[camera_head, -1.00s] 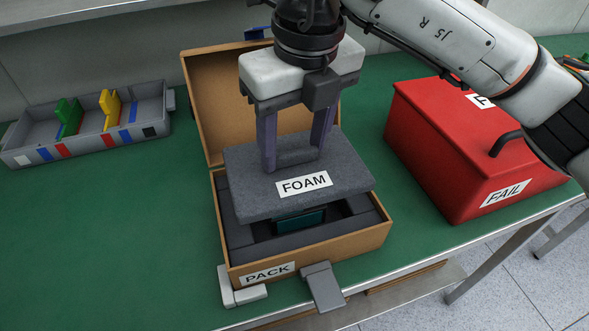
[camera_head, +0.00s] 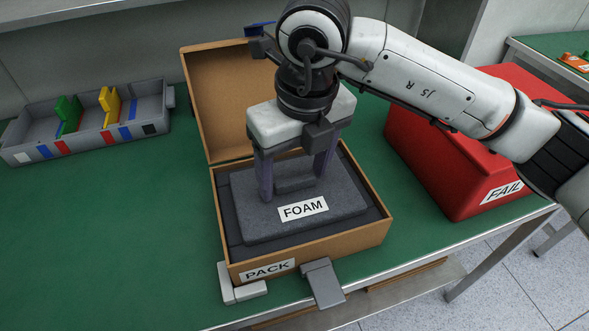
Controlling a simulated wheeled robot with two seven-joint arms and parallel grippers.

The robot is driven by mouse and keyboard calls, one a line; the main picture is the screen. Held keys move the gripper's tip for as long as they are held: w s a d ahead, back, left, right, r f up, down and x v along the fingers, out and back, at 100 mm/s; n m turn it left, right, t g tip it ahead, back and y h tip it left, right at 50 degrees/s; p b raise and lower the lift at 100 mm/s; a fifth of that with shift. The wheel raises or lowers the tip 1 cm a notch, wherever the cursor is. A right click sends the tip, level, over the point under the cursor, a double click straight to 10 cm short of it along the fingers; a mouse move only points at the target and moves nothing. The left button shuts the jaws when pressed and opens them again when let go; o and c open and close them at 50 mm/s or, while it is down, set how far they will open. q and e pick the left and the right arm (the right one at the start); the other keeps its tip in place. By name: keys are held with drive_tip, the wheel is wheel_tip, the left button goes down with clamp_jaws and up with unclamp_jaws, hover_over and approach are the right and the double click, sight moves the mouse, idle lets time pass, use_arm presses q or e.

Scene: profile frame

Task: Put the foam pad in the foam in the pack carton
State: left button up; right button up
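The grey foam pad (camera_head: 345,203), labelled FOAM, lies nearly flat inside the open pack carton (camera_head: 330,247), within the dark foam lining (camera_head: 232,222). The carton is brown, with a PACK label on its front and its lid (camera_head: 222,105) raised at the back. My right gripper (camera_head: 295,185) points down over the pad, with its two purple fingers on either side of the pad's raised grip, which it holds. The dark teal item seen below the pad earlier is hidden now. My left gripper is not in view.
A red FAIL box (camera_head: 430,165) stands to the right of the carton. A grey divided tray (camera_head: 85,132) with coloured pieces lies at the left. Grey brackets (camera_head: 322,284) sit at the carton's front, near the table edge. The green tabletop (camera_head: 110,230) is clear at left.

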sight(300, 196)
drive_tip(key=shift+r, duration=0.1)
wheel_tip(300, 196, up, 12)
drive_tip(key=s, duration=0.1)
drive_tip(key=shift+s+d, duration=0.25)
drive_tip(key=shift+d, duration=0.2)
idle(0.5)
